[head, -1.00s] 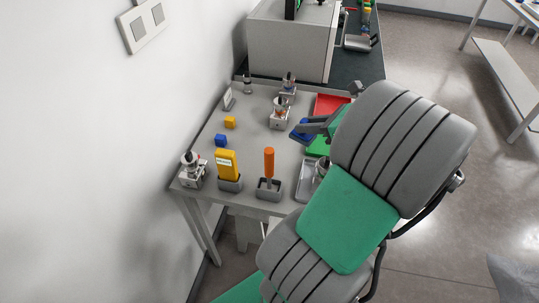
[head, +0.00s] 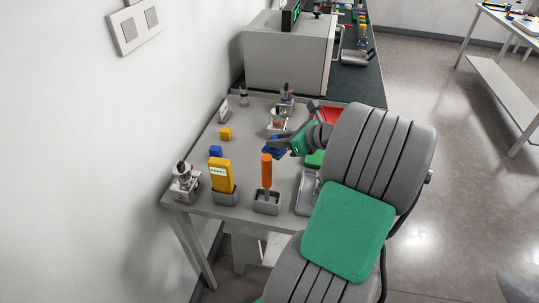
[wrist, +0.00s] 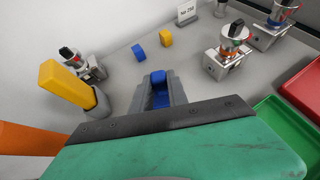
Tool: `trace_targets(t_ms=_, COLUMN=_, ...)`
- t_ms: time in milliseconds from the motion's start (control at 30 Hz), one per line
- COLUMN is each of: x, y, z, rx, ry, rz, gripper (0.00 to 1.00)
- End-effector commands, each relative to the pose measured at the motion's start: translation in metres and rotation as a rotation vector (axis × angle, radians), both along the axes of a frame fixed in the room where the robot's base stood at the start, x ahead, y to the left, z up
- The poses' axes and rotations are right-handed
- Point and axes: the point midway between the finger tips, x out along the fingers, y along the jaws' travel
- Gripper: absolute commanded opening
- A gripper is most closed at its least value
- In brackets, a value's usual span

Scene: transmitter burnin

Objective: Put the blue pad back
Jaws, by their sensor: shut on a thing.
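The blue pad (wrist: 158,88) is between the fingers of my gripper (wrist: 160,93) in the wrist view; the fingers hide part of it. In the head view its blue (head: 272,150) shows at the end of my gripper (head: 276,145), behind the top of an orange-handled tool. My gripper is shut on it and appears to be above the grey table (wrist: 205,92). A small blue block (wrist: 138,52) and a yellow block (wrist: 166,37) sit on the table beyond the fingers. They also show on the table's left side in the head view, blue (head: 216,151) and yellow (head: 226,133).
A yellow meter (head: 221,175) and the orange-handled tool (head: 267,168) stand in grey holders at the front edge. Metal fixtures (head: 184,184) stand at the left corner and behind. Green (wrist: 283,125) and red (wrist: 305,88) trays lie right. The table's left middle is mostly clear.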

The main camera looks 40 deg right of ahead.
Motion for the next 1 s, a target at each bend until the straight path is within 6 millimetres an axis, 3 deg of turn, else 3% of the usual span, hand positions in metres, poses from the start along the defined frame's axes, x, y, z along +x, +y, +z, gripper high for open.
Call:
trace_targets(t_ms=33, x=0.008, y=0.002, z=-0.012, rx=0.003, ry=0.001, rz=0.003, gripper=0.00)
trace_targets(t_ms=200, x=0.026, y=0.004, z=-0.032, rx=0.000, ry=0.000, rz=0.002, gripper=0.00)
trace_targets(t_ms=367, x=0.036, y=0.005, z=-0.045, rx=0.001, ry=0.000, rz=0.002, gripper=0.00)
trace_targets(t_ms=533, x=0.037, y=0.005, z=-0.075, rx=0.003, ry=0.001, rz=-0.001, gripper=0.00)
trace_targets(t_ms=900, x=0.037, y=0.005, z=-0.079, rx=0.000, ry=0.000, rz=0.000, gripper=0.00)
trace_targets(t_ms=933, x=0.037, y=0.004, z=-0.079, rx=0.000, ry=-0.001, rz=-0.001, gripper=0.22)
trace_targets(t_ms=1000, x=0.037, y=0.004, z=-0.079, rx=-0.001, ry=0.000, rz=0.000, gripper=0.28)
